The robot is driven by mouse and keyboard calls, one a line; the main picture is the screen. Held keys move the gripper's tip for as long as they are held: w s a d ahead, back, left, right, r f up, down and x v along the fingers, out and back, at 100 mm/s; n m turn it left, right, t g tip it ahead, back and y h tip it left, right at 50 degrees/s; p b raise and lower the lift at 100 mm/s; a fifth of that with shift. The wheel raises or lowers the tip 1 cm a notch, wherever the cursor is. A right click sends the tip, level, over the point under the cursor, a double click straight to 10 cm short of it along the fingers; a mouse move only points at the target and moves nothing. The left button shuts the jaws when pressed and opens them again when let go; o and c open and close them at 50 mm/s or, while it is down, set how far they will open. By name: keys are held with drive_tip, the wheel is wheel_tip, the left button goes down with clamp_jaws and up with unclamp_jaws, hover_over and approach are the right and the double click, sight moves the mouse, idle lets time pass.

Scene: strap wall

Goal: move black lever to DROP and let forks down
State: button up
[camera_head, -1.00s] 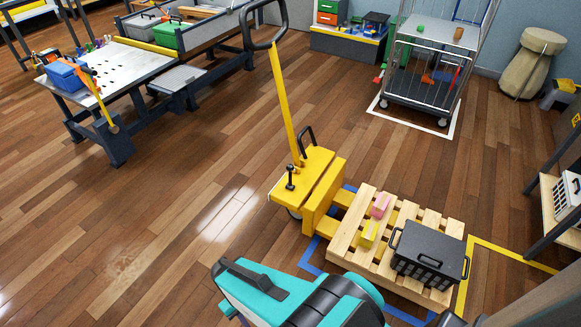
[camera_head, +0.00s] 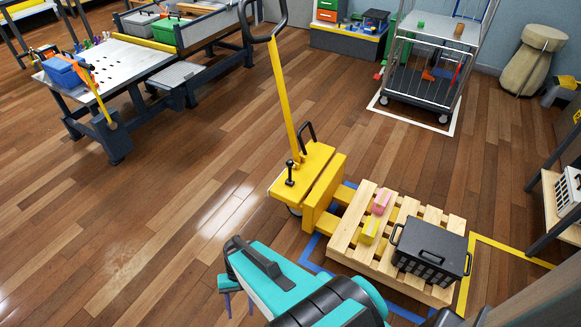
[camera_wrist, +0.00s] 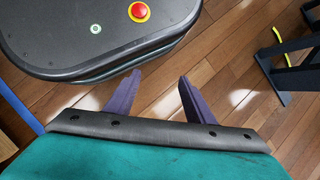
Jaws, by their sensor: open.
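The yellow pallet jack (camera_head: 312,185) stands left of centre in the head view, with its tall handle (camera_head: 278,95) upright. A short black lever (camera_head: 290,173) with a knob sticks up from its yellow body. A black loop (camera_head: 306,132) stands behind it. The jack's forks run under a wooden pallet (camera_head: 350,237); their height is hard to tell. My gripper (camera_wrist: 151,95) is open and empty in the wrist view, with two purple fingers over bare floor. In the head view it is low in front of the jack, apart from the lever. No DROP marking is readable.
The pallet carries a black crate (camera_head: 431,245), a yellow block (camera_head: 370,230) and a pink block (camera_head: 382,201). Blue and yellow floor tape surrounds it. A wire cage trolley (camera_head: 425,80) and a workbench (camera_head: 115,75) stand farther back. The floor left of the jack is clear.

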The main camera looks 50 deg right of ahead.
drive_tip(key=w+d+m+t+y+b, duration=0.2)
drive_tip(key=w+d+m+t, duration=0.1)
drive_tip(key=w+m, duration=0.25)
drive_tip(key=w+d+m+t+y+b, duration=0.2)
drive_tip(key=w+d+m, duration=0.2)
drive_tip(key=w, duration=0.3)
drive_tip(key=w+d+r+m+t+b, duration=0.2)
drive_tip(key=w+d+m+t, duration=0.45)
drive_tip(key=d, duration=0.55)
drive_tip(key=m+t+h+b, duration=0.65)
drive_tip(key=m+t, duration=0.45)
drive_tip(key=m, duration=0.4)
approach(290, 163)
drive_tip(key=s, duration=0.3)
drive_tip(key=shift+d+f+g+h+p, duration=0.25)
drive_tip(key=shift+d+f+h+p, duration=0.1)
drive_tip(key=shift+d+f+p, duration=0.1)
drive_tip(key=shift+w, duration=0.1)
drive_tip(key=shift+w+a+b, duration=0.2)
drive_tip(key=shift+w+b, duration=0.05)
drive_tip(key=shift+w, duration=3.15)
drive_tip(key=shift+w+a+b, duration=0.2)
drive_tip(key=shift+w+b, duration=0.05)
drive_tip(key=shift+w, duration=3.15)
drive_tip(key=shift+c, duration=0.3)
